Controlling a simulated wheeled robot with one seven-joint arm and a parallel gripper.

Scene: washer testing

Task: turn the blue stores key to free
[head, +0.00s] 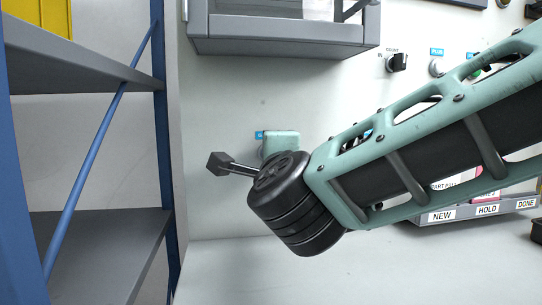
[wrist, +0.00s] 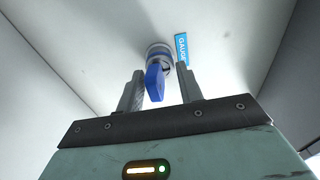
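In the wrist view a blue key (wrist: 155,82) sits in a round silver lock (wrist: 159,52) on the pale wall. A blue label (wrist: 182,49) beside the lock starts with "GAUG"; the rest is cut off by its angle. My gripper (wrist: 160,71) is open, with one grey finger on each side of the blue key. Gaps show between the key and both fingers, so it is not clamped.
A grey cabinet (head: 285,46) hangs above my wrist. A blue-framed shelf (head: 95,225) stands at the left. On the wall at the right are a black knob (head: 398,63) and another fitting (head: 436,67). Bins labelled NEW, HOLD and DONE (head: 487,210) sit behind my arm. The lower middle surface is clear.

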